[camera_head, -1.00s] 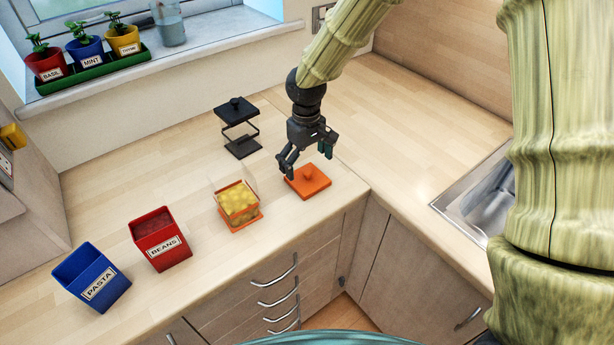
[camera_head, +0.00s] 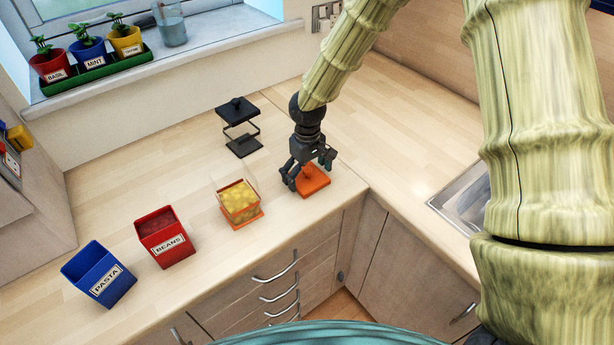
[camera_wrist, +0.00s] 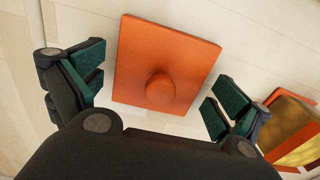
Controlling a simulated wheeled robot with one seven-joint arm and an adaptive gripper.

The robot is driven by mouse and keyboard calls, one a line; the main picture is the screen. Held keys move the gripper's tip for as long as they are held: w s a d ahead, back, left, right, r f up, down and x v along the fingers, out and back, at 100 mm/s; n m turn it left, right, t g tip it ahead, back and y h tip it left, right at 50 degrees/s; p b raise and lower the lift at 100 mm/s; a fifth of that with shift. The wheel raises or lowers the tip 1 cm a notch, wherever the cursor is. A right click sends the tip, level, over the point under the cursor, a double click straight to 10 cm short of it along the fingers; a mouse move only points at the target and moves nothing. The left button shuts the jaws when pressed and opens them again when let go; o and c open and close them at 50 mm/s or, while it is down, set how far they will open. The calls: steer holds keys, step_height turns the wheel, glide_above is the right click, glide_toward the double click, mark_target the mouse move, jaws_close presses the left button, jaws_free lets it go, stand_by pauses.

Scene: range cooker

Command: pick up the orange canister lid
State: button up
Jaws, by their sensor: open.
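The orange canister lid (camera_head: 314,182) is a flat square with a round knob on top. It lies on the wooden counter near the counter's inner corner. In the wrist view the lid (camera_wrist: 190,62) shows almost whole, with its knob facing the camera between my fingers. My gripper (camera_head: 308,178) is open and points down just above the lid, with fingers on either side of the knob. In the wrist view my gripper (camera_wrist: 158,97) has its green finger pads wide apart, with nothing between them but the lid's knob area. I cannot tell the exact height above the lid.
A clear canister with yellow contents and an orange base (camera_head: 240,204) stands just left of the lid. A black-lidded frame (camera_head: 239,127) stands behind. The red beans canister (camera_head: 165,238) and blue pasta canister (camera_head: 98,275) are farther left. A sink (camera_head: 462,204) is at right.

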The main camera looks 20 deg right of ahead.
steer(key=shift+c, duration=0.4)
steer(key=c, duration=0.7)
steer(key=shift+r, duration=0.1)
